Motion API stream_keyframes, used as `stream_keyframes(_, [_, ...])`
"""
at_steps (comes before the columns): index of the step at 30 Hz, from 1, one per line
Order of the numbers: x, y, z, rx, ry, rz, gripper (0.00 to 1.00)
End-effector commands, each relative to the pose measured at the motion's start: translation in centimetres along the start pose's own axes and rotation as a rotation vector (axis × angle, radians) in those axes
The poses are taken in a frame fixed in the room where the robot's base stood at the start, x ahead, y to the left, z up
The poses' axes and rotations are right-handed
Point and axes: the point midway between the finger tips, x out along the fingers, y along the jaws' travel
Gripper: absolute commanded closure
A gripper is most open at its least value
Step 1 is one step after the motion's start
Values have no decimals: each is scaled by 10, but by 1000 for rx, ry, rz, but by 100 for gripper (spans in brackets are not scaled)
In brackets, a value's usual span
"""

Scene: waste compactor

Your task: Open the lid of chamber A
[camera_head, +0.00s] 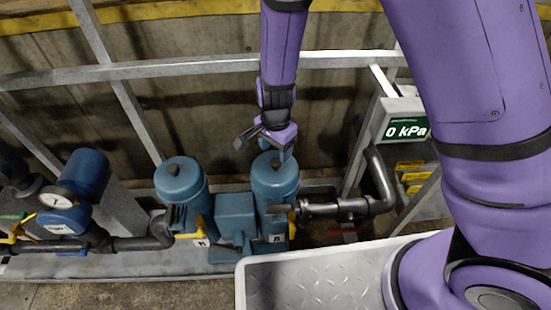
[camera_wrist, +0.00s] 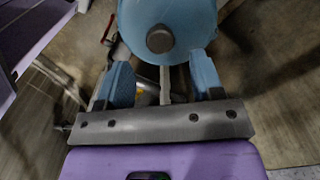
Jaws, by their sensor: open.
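Two blue cylindrical chambers stand side by side, the left one (camera_head: 181,184) and the right one (camera_head: 275,181). Each has a domed lid with a dark round knob on top, and both lids look closed.
A blue box (camera_head: 235,218) sits between the chambers. Pipes run left to a gauge (camera_head: 56,197) and right to a valve (camera_head: 345,207). A metal rail (camera_head: 170,68) passes behind. A display (camera_head: 405,130) reads 0 kPa.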

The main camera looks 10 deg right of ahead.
Motion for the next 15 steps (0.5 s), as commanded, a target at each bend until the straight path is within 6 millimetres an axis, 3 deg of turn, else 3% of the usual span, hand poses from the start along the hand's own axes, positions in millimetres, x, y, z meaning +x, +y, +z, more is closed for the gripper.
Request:
stream_keyframes(6, [33, 0, 0, 0, -1, 1, 39])
stream_keyframes(15, [48, 0, 0, -1, 0, -2, 39])
